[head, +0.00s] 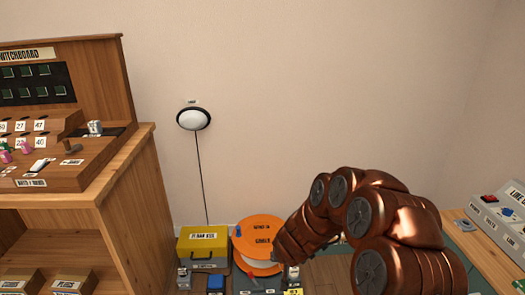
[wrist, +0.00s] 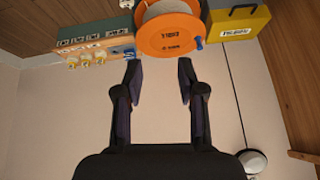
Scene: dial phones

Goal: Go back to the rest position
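My gripper (wrist: 160,80) is open and empty in the wrist view, its two dark fingers apart with plain wall between them. In the head view my copper-coloured arm reaches in from the lower right, and its far end is in front of the right side of the orange cable reel (head: 258,238). The gripper's fingers are hidden there. The reel also shows in the wrist view (wrist: 152,36), just beyond the fingertips, with no contact visible.
A wooden switchboard cabinet (head: 125,180) stands at the left. A yellow box (head: 202,243) sits beside the reel, with small items in front. A round wall lamp (head: 193,119) hangs above on a cord. A grey console (head: 505,215) rests on a wooden surface at right. The upper wall is clear.

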